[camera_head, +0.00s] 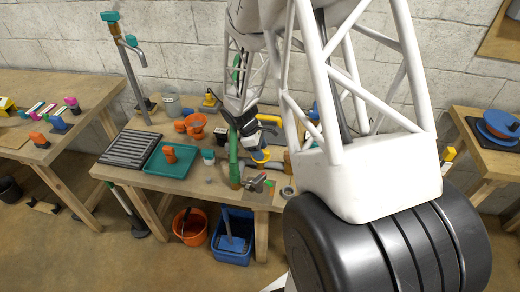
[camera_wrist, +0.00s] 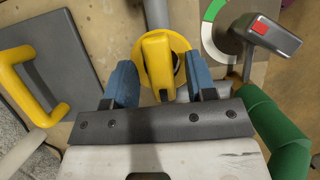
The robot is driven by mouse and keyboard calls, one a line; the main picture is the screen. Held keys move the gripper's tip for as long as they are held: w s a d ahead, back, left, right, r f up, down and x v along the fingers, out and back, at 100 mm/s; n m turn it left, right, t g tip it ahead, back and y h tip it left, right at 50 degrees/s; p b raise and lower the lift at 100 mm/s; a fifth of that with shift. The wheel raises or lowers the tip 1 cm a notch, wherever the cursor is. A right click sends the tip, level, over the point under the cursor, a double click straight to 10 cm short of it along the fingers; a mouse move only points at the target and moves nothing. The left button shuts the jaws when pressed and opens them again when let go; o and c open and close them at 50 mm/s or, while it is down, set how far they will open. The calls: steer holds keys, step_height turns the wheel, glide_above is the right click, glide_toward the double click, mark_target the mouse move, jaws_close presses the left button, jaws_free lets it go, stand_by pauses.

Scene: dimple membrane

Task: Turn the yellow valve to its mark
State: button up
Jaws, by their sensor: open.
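The yellow valve (camera_wrist: 156,50) shows in the wrist view as a bar-shaped handle on a round yellow base, in line with a grey pipe. My gripper (camera_wrist: 161,78) is open, with one blue finger on each side of the handle. A gap shows between the handle and each finger, so they look apart. In the head view, the valve (camera_head: 261,156) is a small yellow shape just below my gripper (camera_head: 256,146), over the middle workbench. The lower part of the handle is near the gripper's dark bar. I cannot make out the valve's mark.
Right of the valve is a grey lever (camera_wrist: 268,38) with a red square, by a green and white dial. A green curved part (camera_wrist: 275,125) stands close at the right. A dark panel (camera_wrist: 62,70) with a yellow handle lies left. A teal tray (camera_head: 170,160) sits on the workbench.

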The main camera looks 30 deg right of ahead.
steer(key=c, duration=0.9)
steer(key=shift+m, duration=0.5)
steer(key=m+g+y, duration=0.1)
steer(key=m, duration=0.2)
steer(key=shift+m+y, duration=0.3)
steer(key=shift+m, duration=0.1)
steer(key=m+y, duration=0.1)
steer(key=m, duration=0.3)
steer(key=shift+w+d+m+y, duration=0.1)
steer(key=shift+d+m+y, duration=0.05)
steer(key=shift+m+y, duration=0.2)
steer(key=m+y, duration=0.1)
steer(key=m, duration=0.3)
steer(key=shift+y, duration=0.35)
steer(key=m+t+y, duration=0.1)
steer(key=m, duration=0.3)
steer(key=shift+m, duration=0.25)
